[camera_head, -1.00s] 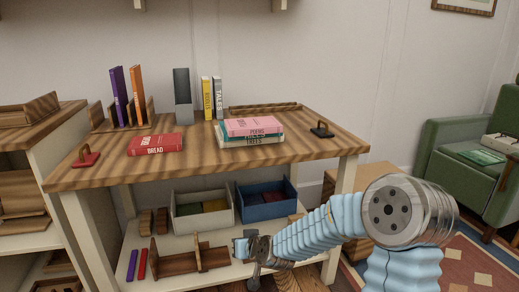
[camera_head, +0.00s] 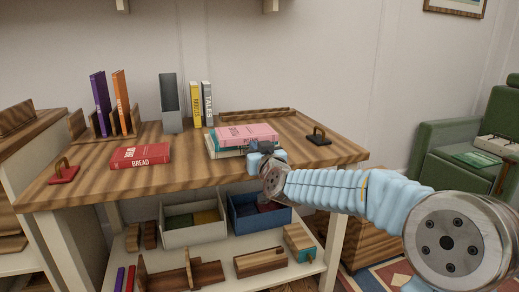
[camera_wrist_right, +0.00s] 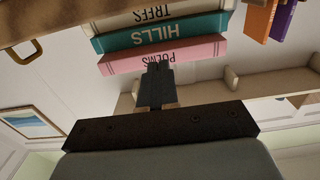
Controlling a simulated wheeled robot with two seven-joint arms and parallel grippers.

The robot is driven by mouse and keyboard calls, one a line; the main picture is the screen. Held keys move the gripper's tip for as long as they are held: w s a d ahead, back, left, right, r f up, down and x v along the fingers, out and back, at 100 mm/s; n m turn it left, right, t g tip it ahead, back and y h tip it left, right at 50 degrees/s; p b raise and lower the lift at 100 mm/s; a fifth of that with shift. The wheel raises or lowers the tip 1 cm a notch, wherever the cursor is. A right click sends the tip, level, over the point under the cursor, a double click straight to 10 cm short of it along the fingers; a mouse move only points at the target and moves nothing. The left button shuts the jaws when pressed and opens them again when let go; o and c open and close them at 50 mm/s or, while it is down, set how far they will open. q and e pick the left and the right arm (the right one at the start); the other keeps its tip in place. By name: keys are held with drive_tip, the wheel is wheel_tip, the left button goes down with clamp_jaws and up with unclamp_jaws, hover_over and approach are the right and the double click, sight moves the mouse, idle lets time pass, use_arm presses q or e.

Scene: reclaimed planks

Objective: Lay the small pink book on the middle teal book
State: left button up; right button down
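The small pink book, marked POEMS, (camera_head: 246,132) lies flat on top of a stack on the wooden table. Under it is the teal book, marked HILLS, (camera_wrist_right: 165,35), with another book, marked TREES, (camera_wrist_right: 150,13) below that. The wrist view is upside down, so the pink book (camera_wrist_right: 165,54) shows lowest there. My right gripper (camera_head: 264,147) is at the front of the stack and hides part of its spines. Its fingers (camera_wrist_right: 157,75) look closed together and point at the pink spine. I cannot tell whether they touch it. My left gripper is out of view.
A red book, marked BREAD, (camera_head: 140,156) lies on the left of the table. Upright books, a grey holder (camera_head: 171,105) and a wooden ledge (camera_head: 255,114) stand behind. A black-handled block (camera_head: 319,136) is at right. Bins (camera_head: 195,232) are on the shelf below.

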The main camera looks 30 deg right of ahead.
drive_tip(key=shift+w+d, duration=0.15)
drive_tip(key=shift+w, duration=0.5)
drive_tip(key=shift+p+x, duration=0.65)
drive_tip(key=shift+x, duration=0.75)
drive_tip(key=shift+s, duration=0.1)
drive_tip(key=shift+s+f+b, duration=0.1)
drive_tip(key=shift+s+b, duration=0.45)
drive_tip(key=shift+s, duration=0.2)
drive_tip(key=shift+a+b+v, duration=0.2)
drive_tip(key=shift+b+v, duration=0.25)
drive_tip(key=shift+v, duration=0.75)
